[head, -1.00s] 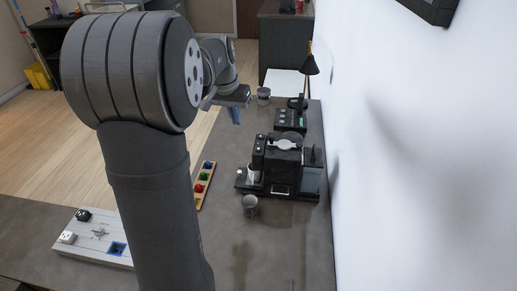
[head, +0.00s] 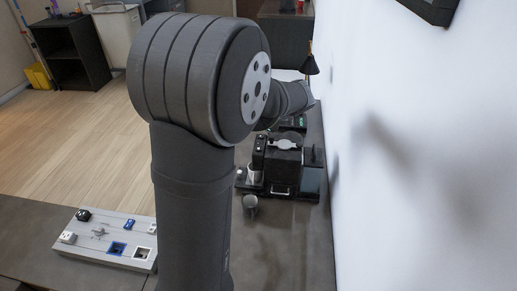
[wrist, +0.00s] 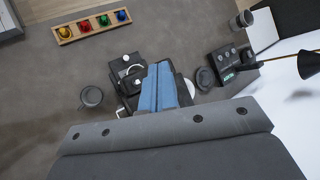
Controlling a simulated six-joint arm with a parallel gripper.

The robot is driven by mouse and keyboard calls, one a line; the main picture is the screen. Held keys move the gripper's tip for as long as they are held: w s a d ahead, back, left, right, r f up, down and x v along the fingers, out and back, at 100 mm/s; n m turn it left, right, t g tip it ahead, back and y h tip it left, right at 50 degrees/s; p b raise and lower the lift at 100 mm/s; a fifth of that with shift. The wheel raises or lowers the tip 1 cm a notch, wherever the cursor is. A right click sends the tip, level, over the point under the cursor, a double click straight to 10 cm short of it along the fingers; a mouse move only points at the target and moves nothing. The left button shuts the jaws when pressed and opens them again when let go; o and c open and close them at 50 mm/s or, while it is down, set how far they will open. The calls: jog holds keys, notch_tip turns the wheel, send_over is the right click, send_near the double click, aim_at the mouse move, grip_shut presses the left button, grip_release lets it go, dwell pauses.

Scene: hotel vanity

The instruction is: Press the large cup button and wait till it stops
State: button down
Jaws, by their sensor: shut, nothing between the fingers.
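In the wrist view the machine (wrist: 130,76) is partly hidden behind my gripper (wrist: 160,66). The blue fingers are together with nothing between them, and overlap the machine in the picture. I cannot tell whether they touch it. Small pale round spots (head: 260,142) show on the machine's left front part; which one is the large cup button is too small to tell. My gripper is hidden in the head view.
A grey cup (head: 250,203) stands in front of the machine; a black device with a green display (wrist: 232,66) is beside it. A board with coloured domes (wrist: 92,26) and a white socket board (head: 105,240) lie on the counter. The wall is close on the right.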

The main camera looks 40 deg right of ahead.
dwell(0.3)
jog(key=shift+f, duration=4.45)
jog(key=shift+f, duration=0.1)
jog(key=shift+f, duration=0.3)
jog(key=shift+f, duration=0.35)
jog(key=shift+r, duration=0.8)
jog(key=shift+r, duration=2.5)
